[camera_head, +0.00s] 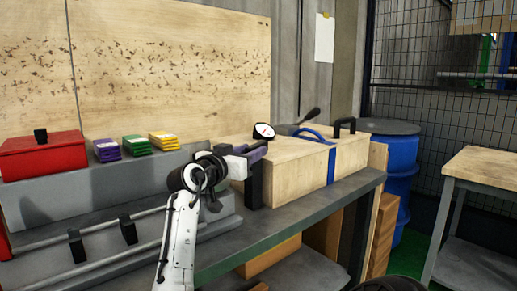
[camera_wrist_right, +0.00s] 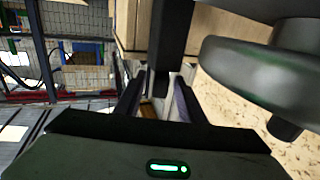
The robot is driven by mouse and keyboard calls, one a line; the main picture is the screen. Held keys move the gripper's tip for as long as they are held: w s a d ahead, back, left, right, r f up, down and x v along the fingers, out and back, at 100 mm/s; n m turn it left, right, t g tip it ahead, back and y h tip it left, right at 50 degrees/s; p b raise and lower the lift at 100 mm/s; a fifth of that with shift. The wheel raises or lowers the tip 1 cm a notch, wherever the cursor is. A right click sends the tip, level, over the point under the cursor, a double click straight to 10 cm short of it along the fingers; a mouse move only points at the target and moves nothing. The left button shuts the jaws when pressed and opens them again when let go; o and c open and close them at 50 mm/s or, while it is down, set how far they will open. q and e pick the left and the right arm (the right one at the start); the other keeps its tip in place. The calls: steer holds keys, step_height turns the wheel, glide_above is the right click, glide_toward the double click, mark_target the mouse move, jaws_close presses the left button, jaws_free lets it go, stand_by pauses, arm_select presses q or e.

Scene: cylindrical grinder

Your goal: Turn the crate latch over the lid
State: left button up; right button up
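The wooden crate (camera_head: 292,170) stands on the grey bench, with its lid down as far as I can see. A black upright bar (camera_head: 254,186) at its left end looks like the latch. A dark bar (camera_wrist_right: 172,40) also runs down between my fingers in the right wrist view. My right gripper (camera_head: 250,156) is at the crate's left end, close to the bar. In the right wrist view its fingers (camera_wrist_right: 160,100) stand apart, on either side of the bar's end. I cannot tell whether they touch it. My left gripper is out of view.
A dial gauge (camera_head: 263,131) and a blue handle (camera_head: 313,132) are by the crate's top. A red box (camera_head: 42,155) and small purple, green and yellow stacks (camera_head: 135,145) stand left. A blue barrel (camera_head: 401,170) is at right. The bench front edge (camera_head: 300,222) is clear.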

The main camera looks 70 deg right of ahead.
steer(key=a, duration=0.3)
steer(key=shift+w+a, duration=0.25)
steer(key=shift+a, duration=0.15)
